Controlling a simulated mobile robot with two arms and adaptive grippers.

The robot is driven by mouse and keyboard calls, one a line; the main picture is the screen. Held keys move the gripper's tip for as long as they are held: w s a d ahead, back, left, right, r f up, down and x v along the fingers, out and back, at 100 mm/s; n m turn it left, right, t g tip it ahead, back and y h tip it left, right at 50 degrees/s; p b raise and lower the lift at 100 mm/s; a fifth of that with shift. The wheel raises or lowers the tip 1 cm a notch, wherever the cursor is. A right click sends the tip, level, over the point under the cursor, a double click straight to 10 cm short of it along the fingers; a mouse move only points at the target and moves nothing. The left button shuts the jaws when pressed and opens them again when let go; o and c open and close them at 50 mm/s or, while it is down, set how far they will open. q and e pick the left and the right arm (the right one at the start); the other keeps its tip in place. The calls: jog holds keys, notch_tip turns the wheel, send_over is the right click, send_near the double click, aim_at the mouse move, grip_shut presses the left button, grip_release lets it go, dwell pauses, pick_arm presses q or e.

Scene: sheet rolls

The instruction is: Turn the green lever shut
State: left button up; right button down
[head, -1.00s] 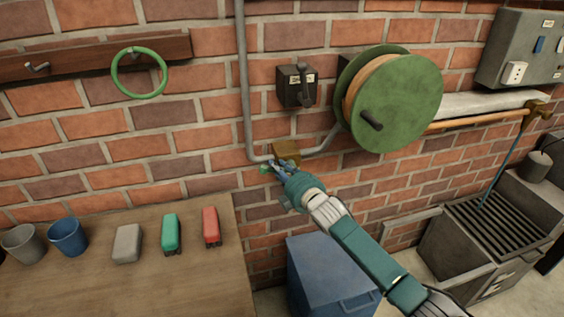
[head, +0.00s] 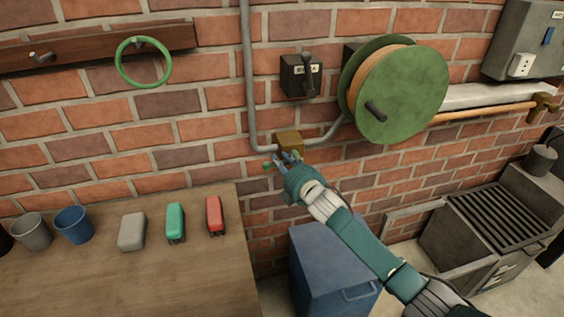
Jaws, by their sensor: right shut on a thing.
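The green lever (head: 268,166) shows as a small green piece at the brass valve body (head: 288,142), which sits on the grey pipe on the brick wall. My right gripper (head: 280,160) is shut on the lever, just below the valve body. The fingers hide most of the lever, so its exact angle is hard to tell. My left gripper is not in view.
A green hose reel (head: 405,90) hangs right of the valve, and a dark switch box (head: 301,76) is above it. A wooden table (head: 190,280) with cups and staplers stands at lower left. A blue cabinet (head: 330,270) is below my right arm.

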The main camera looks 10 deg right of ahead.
jog(key=c, duration=1.5)
grip_release()
jog(key=shift+f, duration=0.1)
jog(key=shift+c, duration=0.2)
jog(key=v, duration=1.2)
jog(key=s+d+f+m+g+h, duration=0.1)
jog(key=s+d+f+m+g, duration=0.15)
jog(key=f, duration=0.95)
jog(key=s+d+f+m+g+h, duration=0.1)
jog(key=s+d+f+m+g, duration=0.2)
jog(key=f, duration=0.9)
jog(key=s+d+f+m+g, duration=0.2)
jog(key=s+f+m, duration=0.3)
jog(key=s+f, duration=0.9)
jog(key=s+a+f+m+g, duration=0.1)
jog(key=s+f, duration=0.5)
jog(key=s, duration=0.7)
jog(key=s+a+f+m+g, duration=0.1)
jog(key=s+f+m+g, duration=0.2)
jog(key=s+f, duration=0.4)
jog(key=s+a+f+m+g+h, duration=0.1)
jog(key=s+f+m+g, duration=0.2)
jog(key=s, duration=1.6)
notch_tip(320, 180, down, 4)
jog(key=shift+s+a+f, duration=0.1)
jog(key=shift+s+a, duration=0.1)
